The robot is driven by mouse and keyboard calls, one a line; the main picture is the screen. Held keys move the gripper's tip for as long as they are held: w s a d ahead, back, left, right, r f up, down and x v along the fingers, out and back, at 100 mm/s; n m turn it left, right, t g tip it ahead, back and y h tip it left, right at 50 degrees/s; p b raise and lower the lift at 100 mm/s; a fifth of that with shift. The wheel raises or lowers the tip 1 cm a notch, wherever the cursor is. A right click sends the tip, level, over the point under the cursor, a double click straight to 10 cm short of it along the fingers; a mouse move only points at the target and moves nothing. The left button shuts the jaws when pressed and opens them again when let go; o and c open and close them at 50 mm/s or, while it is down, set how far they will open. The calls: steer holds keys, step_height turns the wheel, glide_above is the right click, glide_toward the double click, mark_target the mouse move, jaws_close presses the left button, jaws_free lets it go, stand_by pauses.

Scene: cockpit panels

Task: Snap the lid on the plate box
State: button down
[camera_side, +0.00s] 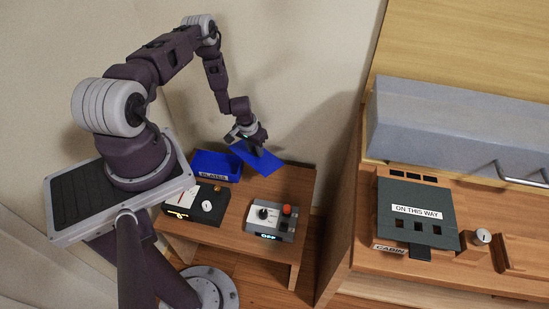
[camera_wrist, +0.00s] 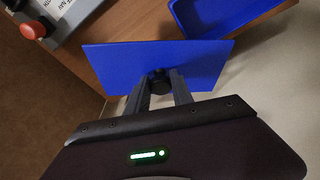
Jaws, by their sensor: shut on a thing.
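The plate box (camera_side: 208,176) is a blue open-topped box with a "PLATES" label, on the small wooden table near the wall. Its corner shows at the top right of the wrist view (camera_wrist: 212,32). The lid (camera_side: 264,163) is a flat blue plate. My gripper (camera_side: 257,150) is shut on the lid by a dark knob at its middle. In the wrist view the lid (camera_wrist: 120,62) spreads beyond the fingertips (camera_wrist: 160,82). In the side view the lid is tilted and to the right of the box, apart from it. Its height above the table is hard to tell.
On the table (camera_side: 226,223) stand a black box with a dial (camera_side: 207,206) in front of the plate box and a grey control box with a red button (camera_side: 270,221) at the front right. A larger wooden desk (camera_side: 345,230) with panels stands to the right.

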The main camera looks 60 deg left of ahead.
mark_target(236, 148)
steer(key=s+a+n, duration=0.1)
steer(key=s+a, duration=0.1)
steer(key=a, duration=0.1)
steer(key=s+a+n+y, duration=0.1)
steer(key=s+a+n, duration=0.1)
steer(key=s+a, duration=0.1)
steer(key=shift+s+r, duration=0.2)
steer(key=shift+s, duration=0.1)
steer(key=s+a+r+n+y, duration=0.1)
steer(key=s+a+n, duration=0.2)
steer(key=s, duration=0.4)
steer(key=shift+n+t+y, duration=0.3)
steer(key=shift+n, duration=0.1)
steer(key=shift+s+a+f, duration=0.1)
steer(key=shift+s+f, duration=0.05)
steer(key=shift+f, duration=1.3)
steer(key=shift+s+a+f, duration=0.1)
steer(key=shift+s+f, duration=0.05)
steer(key=shift+f, duration=1.25)
steer(key=shift+f, duration=0.45)
steer(key=c, duration=0.6)
jaws_free()
steer(key=shift+o, duration=0.2)
